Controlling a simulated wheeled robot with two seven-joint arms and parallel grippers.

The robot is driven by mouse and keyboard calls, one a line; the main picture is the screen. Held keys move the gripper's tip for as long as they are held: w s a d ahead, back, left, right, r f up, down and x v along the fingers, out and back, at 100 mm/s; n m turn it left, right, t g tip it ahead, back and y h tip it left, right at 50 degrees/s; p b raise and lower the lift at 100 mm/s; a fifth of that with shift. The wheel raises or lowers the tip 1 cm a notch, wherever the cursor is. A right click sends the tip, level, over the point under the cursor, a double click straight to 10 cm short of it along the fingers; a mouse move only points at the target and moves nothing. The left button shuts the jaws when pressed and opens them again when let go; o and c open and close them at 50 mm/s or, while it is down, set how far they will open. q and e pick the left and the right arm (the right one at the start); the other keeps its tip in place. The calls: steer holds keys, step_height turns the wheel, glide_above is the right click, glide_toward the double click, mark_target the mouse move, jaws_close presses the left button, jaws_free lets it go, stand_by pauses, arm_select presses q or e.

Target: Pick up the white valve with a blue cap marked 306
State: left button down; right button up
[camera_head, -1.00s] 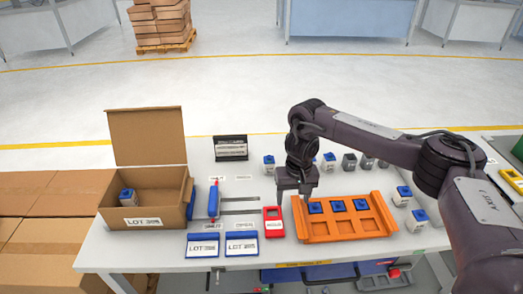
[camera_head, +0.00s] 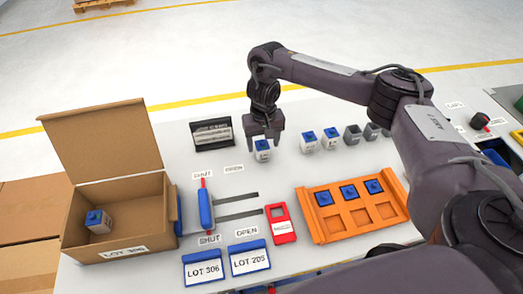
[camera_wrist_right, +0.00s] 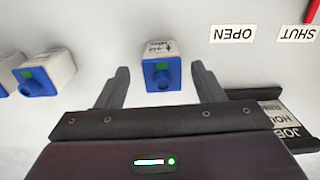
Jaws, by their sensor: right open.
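A white valve with a blue cap (camera_head: 263,148) stands on the table under my right gripper (camera_head: 263,136). In the right wrist view this valve (camera_wrist_right: 160,67) is between the two fingers of the open gripper (camera_wrist_right: 163,85), with a gap on both sides. Its printed mark is too small to read. Two more white valves with blue caps (camera_head: 308,141) (camera_head: 331,138) stand to the right in the head view. Another blue-capped valve (camera_head: 98,221) sits in the open cardboard box (camera_head: 153,232) labelled LOT 306. My left gripper does not show.
An orange tray (camera_head: 322,228) holds several blue-capped pieces in its back row. Grey cups (camera_head: 352,134) stand beside the valves. A black sign holder (camera_head: 212,133), a blue slider (camera_head: 205,207), a red frame (camera_head: 281,223) and LOT cards (camera_head: 203,268) lie around.

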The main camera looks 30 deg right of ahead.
mark_target(262, 144)
steer(key=f, duration=0.4)
steer(key=shift+w+a+b, duration=0.15)
steer(key=shift+w+b, duration=0.05)
steer(key=shift+b, duration=0.1)
steer(key=shift+r, duration=0.1)
steer(key=c, duration=0.7)
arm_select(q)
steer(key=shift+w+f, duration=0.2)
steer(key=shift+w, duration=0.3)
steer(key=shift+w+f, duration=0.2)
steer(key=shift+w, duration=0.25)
arm_select(e)
steer(key=c, duration=0.4)
